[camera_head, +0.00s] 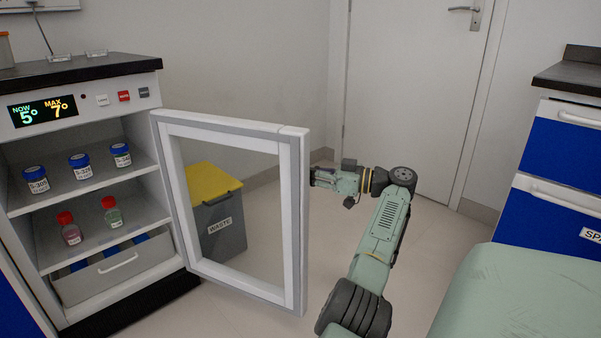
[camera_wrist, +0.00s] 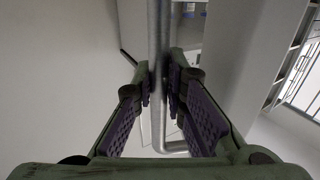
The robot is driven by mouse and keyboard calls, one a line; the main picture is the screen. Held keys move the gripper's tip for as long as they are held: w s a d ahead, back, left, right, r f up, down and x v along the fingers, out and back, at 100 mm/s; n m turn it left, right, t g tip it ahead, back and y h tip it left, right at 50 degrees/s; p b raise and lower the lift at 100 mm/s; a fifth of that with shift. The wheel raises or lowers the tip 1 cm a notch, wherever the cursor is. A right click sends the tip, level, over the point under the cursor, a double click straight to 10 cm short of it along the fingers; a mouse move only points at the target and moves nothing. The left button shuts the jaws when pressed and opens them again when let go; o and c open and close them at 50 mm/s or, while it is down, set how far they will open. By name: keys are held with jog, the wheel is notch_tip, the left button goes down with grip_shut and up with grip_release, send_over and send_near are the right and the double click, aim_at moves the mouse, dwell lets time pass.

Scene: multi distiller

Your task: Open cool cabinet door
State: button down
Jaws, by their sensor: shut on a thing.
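The cool cabinet (camera_head: 95,75) stands at the left in the head view. Its glass door with a white frame (camera_head: 298,220) is swung wide open, hinged at the cabinet's right side. My gripper (camera_head: 314,177) is at the door's free edge, and its fingertips are hidden behind the frame there. In the wrist view, my gripper (camera_wrist: 161,85) has its two padded fingers closed around the metal bar of the door handle (camera_wrist: 158,35). The bar runs up through the picture between the fingertips.
Bottles with blue lids (camera_head: 79,166) and red lids (camera_head: 70,229) stand on the cabinet's shelves. A grey waste bin with a yellow lid (camera_head: 220,222) shows through the door glass. Blue drawers (camera_head: 560,150) stand at the right. Bare floor lies around the door's lower edge.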

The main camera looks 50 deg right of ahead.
jog(key=shift+w+f, duration=0.1)
jog(key=shift+w, duration=0.1)
dwell(0.3)
jog(key=c, duration=1.9)
grip_release()
jog(key=shift+a, duration=0.1)
jog(key=o, duration=0.3)
jog(key=shift+s, duration=0.1)
